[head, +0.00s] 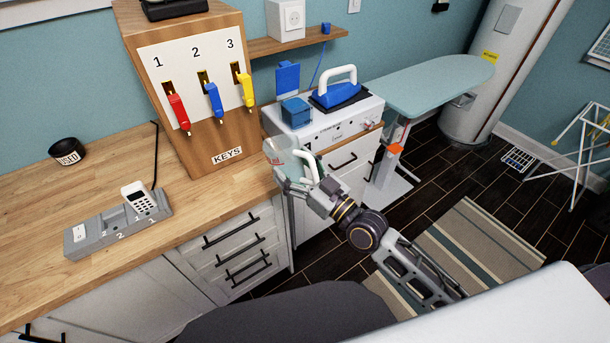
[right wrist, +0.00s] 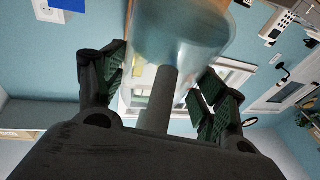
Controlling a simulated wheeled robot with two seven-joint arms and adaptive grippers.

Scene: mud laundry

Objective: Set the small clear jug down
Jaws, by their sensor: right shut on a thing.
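The small clear jug (head: 280,153) is see-through and shows at the right end of the wooden counter in the head view, in front of the key cabinet. My right gripper (head: 297,180) is shut on it from the near right side. In the right wrist view the jug's clear body (right wrist: 190,35) fills the top middle, with a grey bar, likely its handle, between the fingers of the gripper (right wrist: 160,88). I cannot tell whether the jug's base touches the counter. My left gripper is not in view.
A key cabinet (head: 190,84) with red, blue and yellow levers stands on the wooden counter (head: 100,205). A grey dock with a handset (head: 139,197) and a black round device (head: 66,151) lie left. An iron (head: 337,92) and ironing board (head: 425,85) are behind.

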